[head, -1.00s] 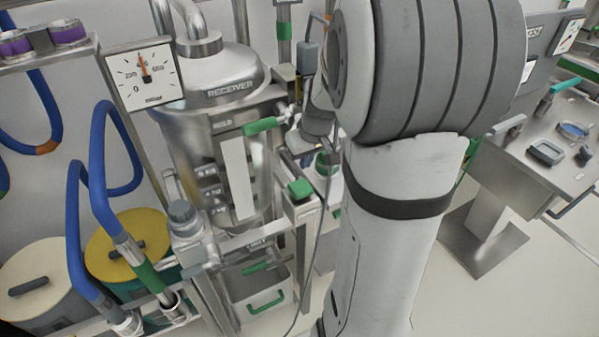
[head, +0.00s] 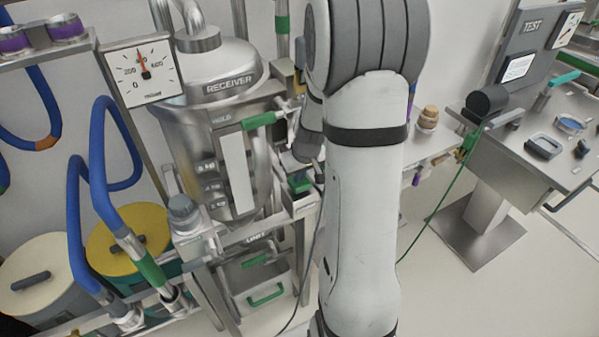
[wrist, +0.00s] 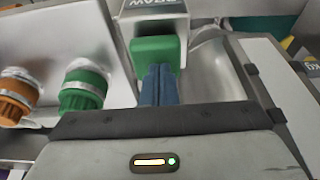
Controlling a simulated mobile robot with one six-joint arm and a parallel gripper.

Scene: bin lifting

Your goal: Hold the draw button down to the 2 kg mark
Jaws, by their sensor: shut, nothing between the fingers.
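The green draw button (wrist: 155,55) sits below the upside-down DRAW label (wrist: 152,8) in the wrist view. In the head view the button (head: 300,182) is on the frame right of the steel receiver (head: 215,110). My gripper (wrist: 158,72) is shut and empty, its blue fingertips over the button's face; I cannot tell whether they touch or press it. In the head view my gripper (head: 304,160) is just above the button, partly hidden by my arm. The receiver has a pale sight strip (head: 238,175) and kg marks (head: 212,187); the level is not readable.
A dial gauge (head: 140,70) stands left of the receiver. A green-handled lever (head: 258,121) is on its front, and a drawer (head: 258,283) sits below. Orange (wrist: 18,95) and green (wrist: 84,90) knobs are close left of my gripper in the wrist view.

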